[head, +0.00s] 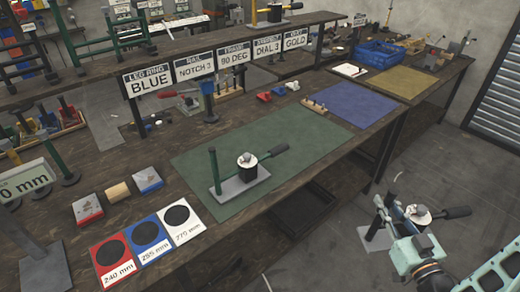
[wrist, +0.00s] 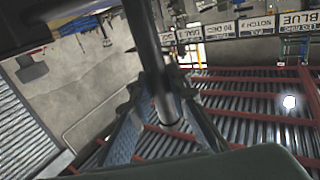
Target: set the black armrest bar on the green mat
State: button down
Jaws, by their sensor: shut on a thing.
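My gripper (head: 388,214) is at the lower right of the head view, beyond the front edge of the bench. It is shut on the black armrest bar (head: 454,212), which has a grey base plate, a pale-topped dark hub and a black handle. In the wrist view its dark post (wrist: 146,40) runs between the fingers (wrist: 158,95). The green mat (head: 305,135) lies on the bench, left of my gripper. A similar piece with a green post (head: 214,170), grey base and black handle stands on the mat's near left part. The mat's right part is bare.
A blue mat (head: 345,103) and a tan mat (head: 402,84) lie farther right. A small wooden block with pegs (head: 314,107) sits at the green mat's far edge. Red, blue and white size cards (head: 148,240) lie left. Signs (head: 235,54) hang from a raised shelf behind.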

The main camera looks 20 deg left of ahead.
aim_at(232, 148)
jog(key=u, duration=0.85)
